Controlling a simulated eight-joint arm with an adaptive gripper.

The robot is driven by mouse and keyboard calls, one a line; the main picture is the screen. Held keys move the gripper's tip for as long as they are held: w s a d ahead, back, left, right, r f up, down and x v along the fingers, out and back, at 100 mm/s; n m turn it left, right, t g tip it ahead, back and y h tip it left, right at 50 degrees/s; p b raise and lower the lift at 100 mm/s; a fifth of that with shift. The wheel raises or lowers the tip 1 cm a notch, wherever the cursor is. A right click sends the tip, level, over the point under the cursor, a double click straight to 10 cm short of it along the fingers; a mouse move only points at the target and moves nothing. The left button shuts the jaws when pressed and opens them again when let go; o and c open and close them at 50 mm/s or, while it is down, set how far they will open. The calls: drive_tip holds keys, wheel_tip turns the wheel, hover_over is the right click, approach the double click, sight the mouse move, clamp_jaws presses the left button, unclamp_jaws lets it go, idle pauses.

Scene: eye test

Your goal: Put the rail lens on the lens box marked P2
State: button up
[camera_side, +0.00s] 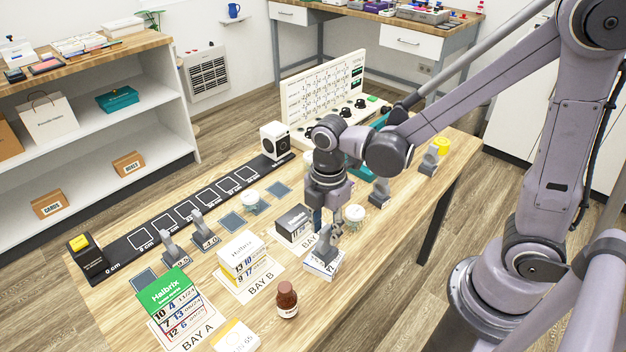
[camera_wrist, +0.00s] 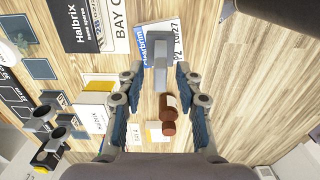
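A white-and-blue lens box marked P2 (camera_wrist: 145,48) lies beside the BAY C card; in the side view this box (camera_side: 322,265) is at the table's front side. A grey lens stand (camera_wrist: 161,72), seemingly the rail lens, is over the box and appears to rest on it; it also shows in the side view (camera_side: 327,240). Its number is not readable. My gripper (camera_wrist: 160,80) points down with its fingers on either side of the stand, with visible gaps to it. In the side view my gripper (camera_side: 329,214) is right above the box, partly hiding stand and box.
The black rail (camera_side: 190,213) runs along the table's far left. Two lens stands, one here (camera_side: 173,247), are near it. Lens boxes stand at BAY A (camera_side: 170,300) and BAY B (camera_side: 242,255).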

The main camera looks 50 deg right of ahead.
wheel_tip(320, 180, up, 9)
drive_tip(key=shift+r, duration=0.2)
drive_tip(key=shift+s+d+r+m, duration=0.15)
drive_tip(key=shift+d+m, duration=0.1)
drive_tip(key=shift+m, duration=0.15)
drive_tip(key=s+d+r+m+t, duration=0.2)
drive_tip(key=d+m+t, duration=0.5)
drive_tip(key=m, duration=1)
drive_tip(key=shift+s, duration=0.2)
